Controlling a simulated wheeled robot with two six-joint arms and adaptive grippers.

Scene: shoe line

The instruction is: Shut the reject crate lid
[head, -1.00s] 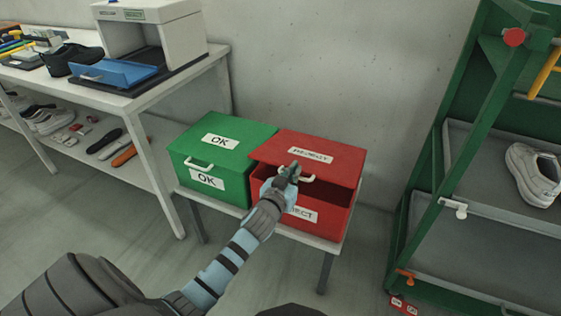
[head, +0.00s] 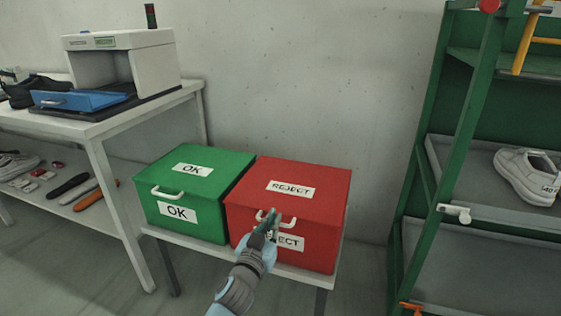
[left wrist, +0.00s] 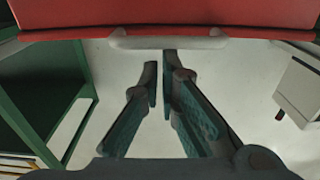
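The red reject crate (head: 240,238) stands on a low white table. Its red lid (head: 310,205) lies flat on the crate, and I see no gap under it in the head view. A white handle (head: 290,222) is on the lid's front; it also shows in the left wrist view (left wrist: 195,43). My left gripper (head: 268,218) is at the handle, in front of the crate. In the left wrist view its fingers (left wrist: 160,68) are a narrow gap apart with nothing between them, tips close to the handle. Whether they touch it is unclear. My right gripper is out of view.
A shut green OK crate (head: 210,185) stands directly left of the reject crate. A white bench (head: 120,120) with a scanner box (head: 150,65) is further left. A green rack (head: 428,130) with a white shoe (head: 525,175) stands to the right. The wall is behind.

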